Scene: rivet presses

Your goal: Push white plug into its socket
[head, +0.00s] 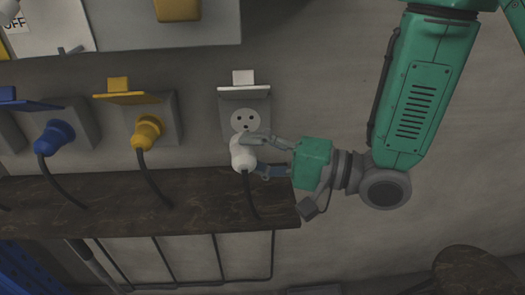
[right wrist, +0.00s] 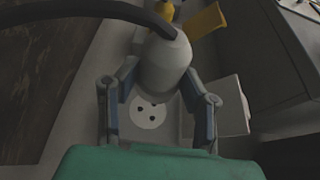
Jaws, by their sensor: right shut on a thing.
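The white plug (head: 243,154) is in my right gripper (head: 256,156), just below the white socket (head: 245,119) on the wall in the head view. The socket's lid (head: 244,90) is raised and its round face with holes shows uncovered. In the right wrist view, the white plug (right wrist: 165,62) sits between the two fingers of my right gripper (right wrist: 160,100), with its black cable running up and left. The socket face (right wrist: 148,112) shows past the plug, its holes visible. The plug is apart from the holes. My left gripper is not in view.
A yellow plug (head: 147,131) and a blue plug (head: 54,137) sit in their sockets to the left. A dark wooden shelf (head: 130,205) runs below the sockets, with a metal rack (head: 190,262) under it. The wall to the right is bare.

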